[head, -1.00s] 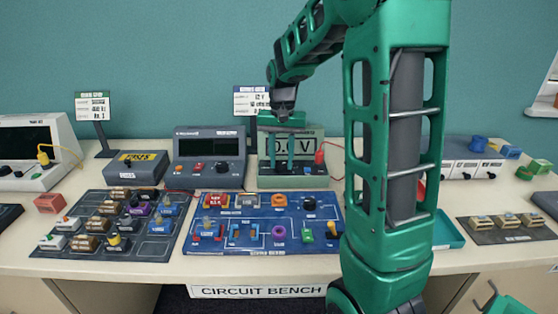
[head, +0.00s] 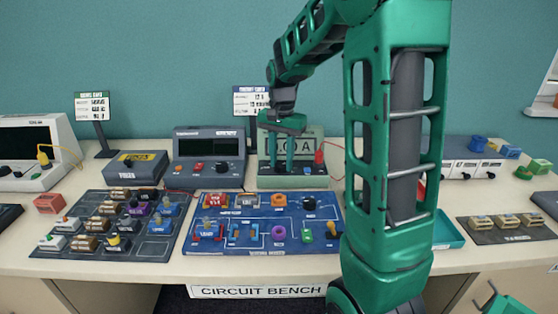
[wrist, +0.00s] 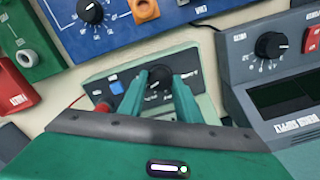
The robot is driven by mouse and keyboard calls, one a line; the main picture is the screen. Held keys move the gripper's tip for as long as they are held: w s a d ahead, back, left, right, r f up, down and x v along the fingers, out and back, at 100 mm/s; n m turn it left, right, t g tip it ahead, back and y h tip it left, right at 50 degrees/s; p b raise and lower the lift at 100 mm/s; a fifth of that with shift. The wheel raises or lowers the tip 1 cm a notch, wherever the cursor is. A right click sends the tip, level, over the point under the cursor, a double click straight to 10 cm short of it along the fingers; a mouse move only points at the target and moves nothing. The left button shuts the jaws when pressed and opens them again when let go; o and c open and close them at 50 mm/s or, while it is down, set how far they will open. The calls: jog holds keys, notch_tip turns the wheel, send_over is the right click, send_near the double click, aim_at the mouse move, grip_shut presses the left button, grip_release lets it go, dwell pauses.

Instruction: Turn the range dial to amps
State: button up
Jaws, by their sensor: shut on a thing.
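The meter (head: 262,182) is a pale green box behind the blue board, with a display (head: 312,146) that is partly covered by my fingers and ends in "A". My gripper (head: 284,172) reaches down in front of the meter's face. In the wrist view, the black range dial (wrist: 158,75) with a white pointer line sits between the fingertips of my gripper (wrist: 161,80), which is shut on it. The dial is hidden behind the fingers in the head view.
A grey power supply (head: 208,177) with its own knob stands close left of the meter. A red probe (head: 319,157) with a lead is at the meter's right. The blue circuit board (head: 262,248) with several parts lies in front.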

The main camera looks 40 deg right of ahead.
aim_at(281, 164)
jog(key=shift+w+a, duration=0.1)
jog(key=o, duration=1.1)
jog(key=shift+c, duration=0.2)
jog(key=shift+r, duration=0.1)
notch_tip(281, 164, up, 11)
jog(key=shift+f, duration=0.2)
